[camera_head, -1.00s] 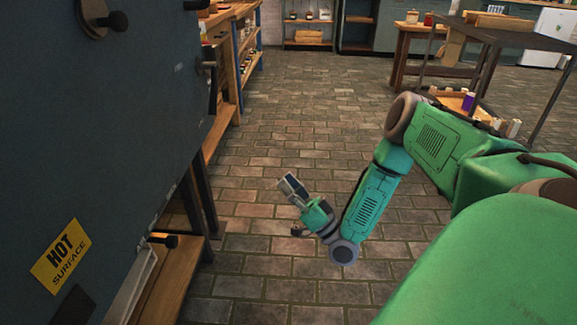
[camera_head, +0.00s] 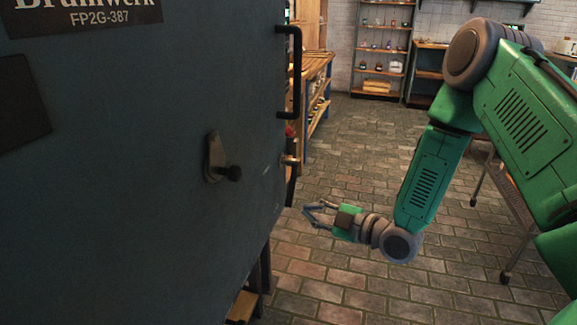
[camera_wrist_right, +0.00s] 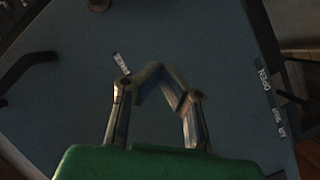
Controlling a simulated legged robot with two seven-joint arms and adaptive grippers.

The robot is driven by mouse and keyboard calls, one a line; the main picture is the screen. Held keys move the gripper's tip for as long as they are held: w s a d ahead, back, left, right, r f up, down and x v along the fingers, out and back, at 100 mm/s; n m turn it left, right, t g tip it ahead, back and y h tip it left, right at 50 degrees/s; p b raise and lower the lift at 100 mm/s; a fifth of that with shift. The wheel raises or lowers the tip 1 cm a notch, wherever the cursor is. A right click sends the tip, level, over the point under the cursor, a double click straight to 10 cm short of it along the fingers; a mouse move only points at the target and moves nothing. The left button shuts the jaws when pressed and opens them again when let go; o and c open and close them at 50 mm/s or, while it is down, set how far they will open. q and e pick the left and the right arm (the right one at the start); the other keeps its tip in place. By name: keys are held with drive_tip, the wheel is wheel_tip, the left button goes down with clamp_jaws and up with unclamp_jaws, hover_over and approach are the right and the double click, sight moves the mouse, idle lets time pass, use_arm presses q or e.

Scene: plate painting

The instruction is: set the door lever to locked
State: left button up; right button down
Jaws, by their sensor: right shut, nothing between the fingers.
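The grey-blue door (camera_head: 130,200) fills the left of the head view. A dark upright lever (camera_head: 291,180) with a metal pivot sits at its right edge. A grey plate with a dark knob (camera_head: 222,165) is on the door's face. I cannot tell which lever position is locked. My right gripper (camera_head: 308,212) is shut and empty, just right of the door edge and below the lever, apart from it in the picture. In the right wrist view the gripper (camera_wrist_right: 152,76) faces the door panel (camera_wrist_right: 190,40), with small labels (camera_wrist_right: 265,88) at the right, hard to read. My left gripper is out of view.
A black bar handle (camera_head: 296,70) stands out from the door's upper right edge. A wooden bench (camera_head: 318,75) and a shelf (camera_head: 383,45) stand behind. The brick floor (camera_head: 350,150) between is clear. A table leg (camera_head: 516,240) stands behind my right arm.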

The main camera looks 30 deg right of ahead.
sight(290, 184)
drive_tip(key=w, duration=0.2)
drive_tip(key=w+a+n, duration=0.1)
drive_tip(key=w, duration=0.2)
drive_tip(key=w+n+g, duration=0.1)
drive_tip(key=w, duration=0.2)
drive_tip(key=shift+w+a+r+h+b, duration=0.1)
drive_tip(key=shift+a+h+b, duration=0.15)
drive_tip(key=shift+h+b, duration=0.15)
drive_tip(key=shift+w+d+f, duration=0.85)
drive_tip(key=shift+w+d, duration=0.05)
drive_tip(key=shift+d, duration=0.05)
drive_tip(key=shift+w+d+f+b, duration=0.2)
drive_tip(key=shift+d+f+b, duration=0.1)
drive_tip(key=shift+d, duration=0.2)
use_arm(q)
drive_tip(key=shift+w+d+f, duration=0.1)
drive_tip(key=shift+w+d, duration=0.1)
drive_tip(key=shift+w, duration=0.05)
use_arm(e)
drive_tip(key=shift+a, duration=0.1)
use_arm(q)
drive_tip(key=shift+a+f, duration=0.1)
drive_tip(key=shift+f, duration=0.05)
